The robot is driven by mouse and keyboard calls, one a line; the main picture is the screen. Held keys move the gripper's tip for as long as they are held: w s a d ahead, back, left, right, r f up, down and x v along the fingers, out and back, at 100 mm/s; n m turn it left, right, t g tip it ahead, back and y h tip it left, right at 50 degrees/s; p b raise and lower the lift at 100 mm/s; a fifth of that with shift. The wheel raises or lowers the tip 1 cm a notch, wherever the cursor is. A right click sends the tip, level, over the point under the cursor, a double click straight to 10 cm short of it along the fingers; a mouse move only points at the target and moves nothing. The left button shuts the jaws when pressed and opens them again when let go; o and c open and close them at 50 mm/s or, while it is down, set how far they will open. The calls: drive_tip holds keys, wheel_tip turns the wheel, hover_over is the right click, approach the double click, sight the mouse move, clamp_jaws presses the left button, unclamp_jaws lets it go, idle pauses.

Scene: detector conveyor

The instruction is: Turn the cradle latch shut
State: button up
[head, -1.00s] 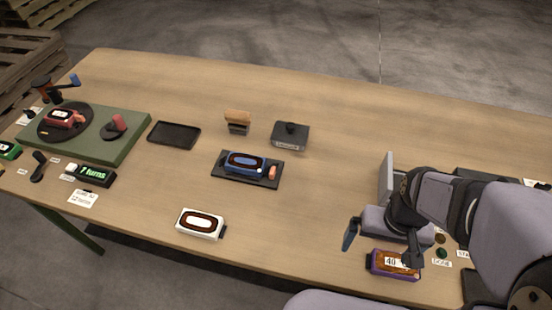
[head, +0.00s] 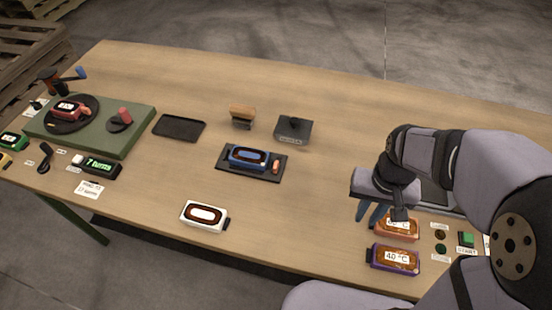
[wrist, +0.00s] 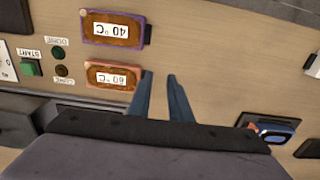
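The cradle (head: 226,170) is a dark flat plate in the middle of the table in the head view. A blue detector (head: 248,157) with an oval face lies in it. A small orange-red piece (head: 276,167), which looks like the latch, is at its right end; its exact turn is too small to tell. My gripper (head: 369,214) is well right of the cradle, beside the orange 60 °C unit. In the wrist view its two fingers (wrist: 160,75) are apart and empty.
An orange 60 °C unit (head: 401,235) and a purple 40 °C unit (head: 396,258) lie near my fingers. A white detector (head: 204,215) is at the front, a wooden-handled stamp (head: 242,116) and dark block (head: 294,128) behind the cradle. Table between gripper and cradle is clear.

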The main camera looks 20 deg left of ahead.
drive_tip(key=w+a+r+p, duration=0.2)
drive_tip(key=w+a+r, duration=0.1)
drive_tip(key=w+a, duration=0.6)
drive_tip(key=p, duration=0.2)
hover_over(276, 165)
drive_tip(key=shift+a+r, duration=0.1)
drive_tip(key=shift+r, duration=0.35)
drive_tip(key=shift+f+p, duration=1.45)
drive_tip(key=shift+f, duration=2.2)
clamp_jaws()
